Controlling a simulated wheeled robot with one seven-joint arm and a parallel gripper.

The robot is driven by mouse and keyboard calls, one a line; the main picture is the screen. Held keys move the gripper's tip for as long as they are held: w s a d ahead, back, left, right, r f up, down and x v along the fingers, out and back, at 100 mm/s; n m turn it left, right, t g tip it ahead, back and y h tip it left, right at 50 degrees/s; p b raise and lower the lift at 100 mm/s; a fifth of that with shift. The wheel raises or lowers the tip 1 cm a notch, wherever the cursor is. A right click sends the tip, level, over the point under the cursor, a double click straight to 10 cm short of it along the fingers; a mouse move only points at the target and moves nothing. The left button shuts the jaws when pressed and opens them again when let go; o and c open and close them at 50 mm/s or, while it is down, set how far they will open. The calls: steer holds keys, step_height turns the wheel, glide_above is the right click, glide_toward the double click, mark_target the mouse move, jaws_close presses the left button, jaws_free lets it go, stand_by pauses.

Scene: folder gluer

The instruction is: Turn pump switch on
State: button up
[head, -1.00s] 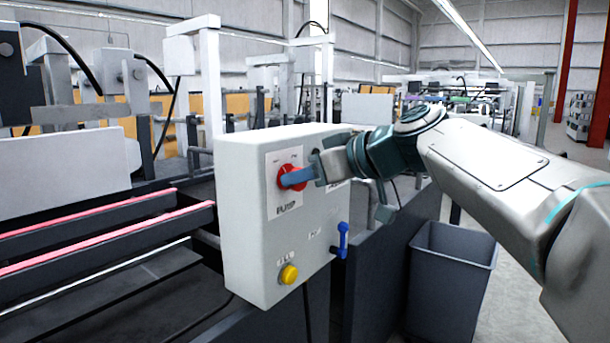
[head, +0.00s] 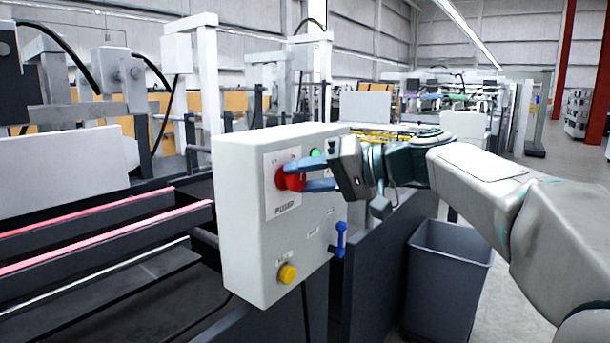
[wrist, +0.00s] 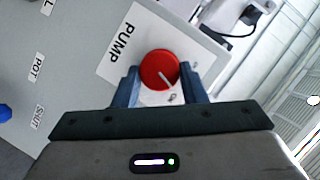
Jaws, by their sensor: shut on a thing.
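The red pump switch (head: 288,178) is a round knob on a white plate marked PUMP, on the front of the light grey control box (head: 238,240). In the wrist view the red knob (wrist: 160,70) shows a pale pointer line slanting toward its lower right edge. My gripper (head: 300,178) is at the knob from the right; in the wrist view its blue fingers (wrist: 160,84) stand on either side of the knob, shut on it. A green light (head: 315,154) shows on the box just above my fingers.
A yellow button (head: 288,274) and a blue lever (head: 340,240) sit lower on the box. A dark grey bin (head: 448,275) stands on the floor to the right. Machine rails with red strips (head: 110,237) lie to the left.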

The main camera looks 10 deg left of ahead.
steer(key=shift+w+f+m+g+y, duration=0.15)
steer(key=shift+m+g+y, duration=0.3)
steer(key=shift+m, duration=0.85)
steer(key=o, duration=1)
steer(key=shift+c, duration=0.2)
steer(key=shift+d, duration=0.15)
steer(key=d+r+p, duration=0.1)
steer(key=d, duration=1.2)
steer(key=shift+s+d+r, duration=0.2)
steer(key=shift+d+r, duration=0.05)
steer(key=shift+r, duration=0.1)
steer(key=shift+s, duration=0.1)
